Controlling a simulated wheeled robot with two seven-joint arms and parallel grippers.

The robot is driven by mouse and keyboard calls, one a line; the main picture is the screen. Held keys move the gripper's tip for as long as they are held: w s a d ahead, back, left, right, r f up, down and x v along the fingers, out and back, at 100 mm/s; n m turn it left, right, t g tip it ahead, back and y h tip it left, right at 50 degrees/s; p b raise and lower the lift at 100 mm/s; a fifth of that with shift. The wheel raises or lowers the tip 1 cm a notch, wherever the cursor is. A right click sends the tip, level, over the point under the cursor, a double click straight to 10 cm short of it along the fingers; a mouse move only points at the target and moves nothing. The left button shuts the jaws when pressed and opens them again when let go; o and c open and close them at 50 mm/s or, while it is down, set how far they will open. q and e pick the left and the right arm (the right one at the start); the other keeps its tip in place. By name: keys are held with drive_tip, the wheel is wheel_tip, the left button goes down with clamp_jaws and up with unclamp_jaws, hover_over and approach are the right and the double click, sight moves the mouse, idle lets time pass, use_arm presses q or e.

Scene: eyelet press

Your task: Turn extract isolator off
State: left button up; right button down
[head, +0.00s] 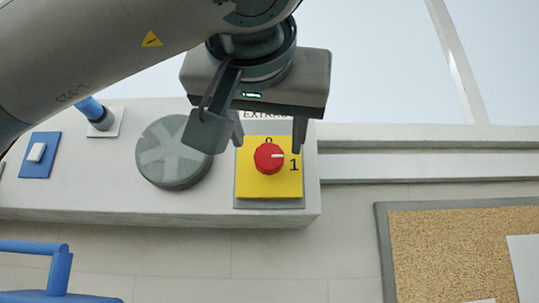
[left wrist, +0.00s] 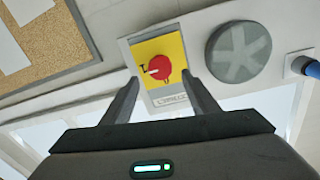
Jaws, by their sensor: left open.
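The extract isolator is a red rotary knob (head: 269,158) on a yellow plate (head: 270,187) with a grey surround, fixed to a pale wall box. A white mark on the knob points right, towards the "1"; a "0" sits above the knob, partly hidden. A label above, partly covered by my gripper, reads "EXTRA…". My left gripper (head: 268,141) is open in front of the upper part of the plate. In the left wrist view its fingers (left wrist: 164,100) stand apart on either side, with the red knob (left wrist: 158,67) beyond and between them, apparently not touched. My right gripper is not in view.
A round grey vent (head: 173,160) is left of the plate, with a blue pipe (head: 95,112) and a blue switch plate (head: 40,155) further left. A cork board (head: 450,250) hangs lower right. Blue equipment (head: 55,275) stands lower left.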

sight(269, 155)
use_arm(q)
drive_tip(key=w+p, duration=0.2)
drive_tip(key=w, duration=0.5)
drive_tip(key=shift+w+d, duration=0.15)
drive_tip(key=shift+w, duration=0.15)
drive_tip(key=shift+c, duration=0.2)
drive_tip(key=c, duration=1)
